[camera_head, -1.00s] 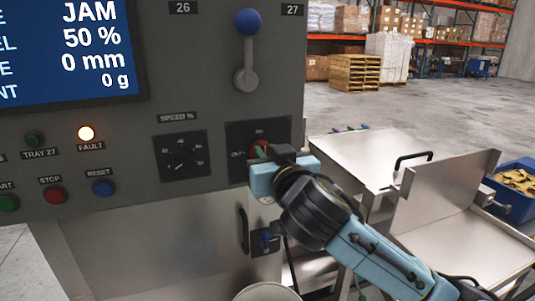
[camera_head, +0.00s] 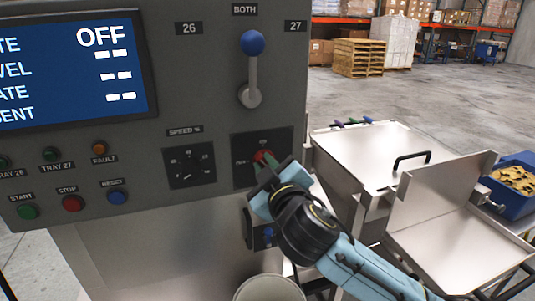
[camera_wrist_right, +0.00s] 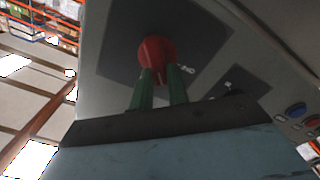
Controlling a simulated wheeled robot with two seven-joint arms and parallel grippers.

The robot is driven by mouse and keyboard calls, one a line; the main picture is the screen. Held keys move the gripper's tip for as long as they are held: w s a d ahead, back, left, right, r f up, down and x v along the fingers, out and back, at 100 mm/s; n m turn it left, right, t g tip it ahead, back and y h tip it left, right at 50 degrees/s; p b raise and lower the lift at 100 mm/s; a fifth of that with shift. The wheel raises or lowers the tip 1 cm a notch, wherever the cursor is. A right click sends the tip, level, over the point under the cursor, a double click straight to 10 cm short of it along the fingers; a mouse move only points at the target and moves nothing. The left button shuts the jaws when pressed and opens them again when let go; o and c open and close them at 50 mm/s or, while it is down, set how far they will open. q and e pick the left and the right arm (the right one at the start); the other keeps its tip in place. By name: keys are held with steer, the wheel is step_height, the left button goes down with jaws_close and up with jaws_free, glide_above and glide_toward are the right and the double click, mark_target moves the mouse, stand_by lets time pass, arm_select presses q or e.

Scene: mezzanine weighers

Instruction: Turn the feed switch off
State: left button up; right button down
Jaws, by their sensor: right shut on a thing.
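The feed switch is a red rotary knob (camera_head: 264,157) on a dark square plate (camera_head: 243,147) at the lower right of the grey control panel. My right gripper (camera_head: 267,165) is at the knob, its body covering the plate's lower right. In the right wrist view the red knob (camera_wrist_right: 157,54) sits between the tips of two green fingers (camera_wrist_right: 161,83), which are shut on it. The screen (camera_head: 70,68) reads OFF with dashes below. My left gripper is not in view.
A lever with a blue ball (camera_head: 252,43) stands above the switch. The speed dial (camera_head: 189,166) is to its left, with start, stop and reset buttons (camera_head: 73,202) further left. Steel trays (camera_head: 372,152) stand at the right. A round bin (camera_head: 269,289) is below.

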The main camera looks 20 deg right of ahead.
steer(key=n+p, duration=0.4)
steer(key=n, duration=0.1)
steer(key=shift+a+f+n, duration=0.15)
steer(key=shift+a+n, duration=0.05)
steer(key=shift+n, duration=0.1)
steer(key=shift+f+n+p, duration=0.2)
steer(key=shift+n+p, duration=0.7)
steer(key=shift+n, duration=0.2)
steer(key=shift+f+n+p, duration=0.2)
steer(key=shift+n+p, duration=0.7)
steer(key=shift+n, duration=0.2)
steer(key=c, duration=1.4)
jaws_free()
steer(key=shift+o, duration=0.2)
steer(key=s+b, duration=0.2)
steer(key=s, duration=1.1)
steer(key=shift+s+d+b, duration=0.2)
steer(key=shift+b, duration=0.15)
steer(key=shift+f, duration=0.1)
